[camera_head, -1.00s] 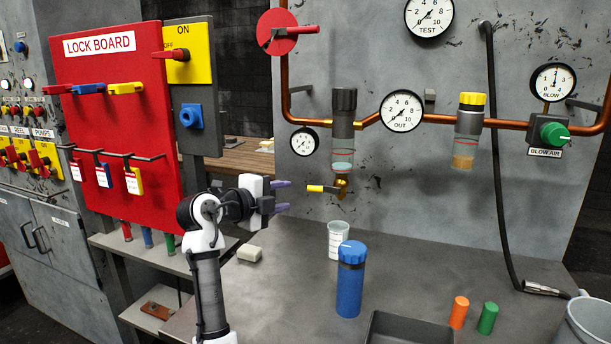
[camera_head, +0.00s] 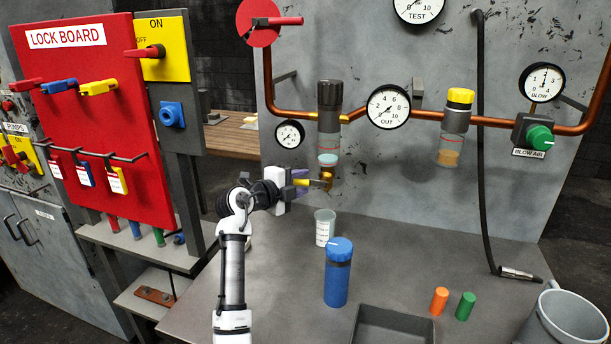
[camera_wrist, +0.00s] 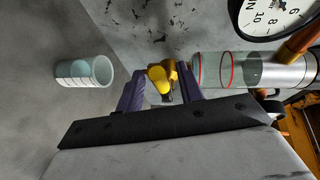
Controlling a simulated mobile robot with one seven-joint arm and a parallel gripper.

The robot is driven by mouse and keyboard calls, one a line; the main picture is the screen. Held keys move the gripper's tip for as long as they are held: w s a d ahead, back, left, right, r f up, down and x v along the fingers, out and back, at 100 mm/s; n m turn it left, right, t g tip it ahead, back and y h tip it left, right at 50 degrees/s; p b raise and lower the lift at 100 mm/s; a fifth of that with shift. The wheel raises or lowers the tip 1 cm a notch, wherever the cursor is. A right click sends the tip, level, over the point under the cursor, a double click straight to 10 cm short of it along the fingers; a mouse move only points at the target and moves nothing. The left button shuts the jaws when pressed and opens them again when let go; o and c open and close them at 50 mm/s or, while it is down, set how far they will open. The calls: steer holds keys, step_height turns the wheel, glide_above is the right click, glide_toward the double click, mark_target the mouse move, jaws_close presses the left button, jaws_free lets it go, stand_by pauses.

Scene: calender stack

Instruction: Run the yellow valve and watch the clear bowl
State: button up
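The clear bowl (camera_head: 329,142) hangs under a black-topped unit on the copper pipe, with pale bluish liquid low in it. It lies sideways in the wrist view (camera_wrist: 222,70), with a red ring on it. The yellow valve (camera_head: 304,183) has a small yellow lever on a brass fitting below the bowl. In the wrist view its yellow end (camera_wrist: 158,78) shows between my fingers. My gripper (camera_wrist: 160,92) is open, one purple finger on each side of the lever, with gaps showing. In the head view my gripper (camera_head: 297,183) is at the lever.
A clear measuring cup (camera_head: 324,228) stands on the bench below the valve, near a blue canister (camera_head: 338,272). A dark tray (camera_head: 393,326), orange (camera_head: 439,301) and green (camera_head: 466,306) cylinders and a grey bucket (camera_head: 566,318) are to the right. A red lock board (camera_head: 120,130) stands left.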

steer(key=shift+x, duration=1.25)
jaws_close()
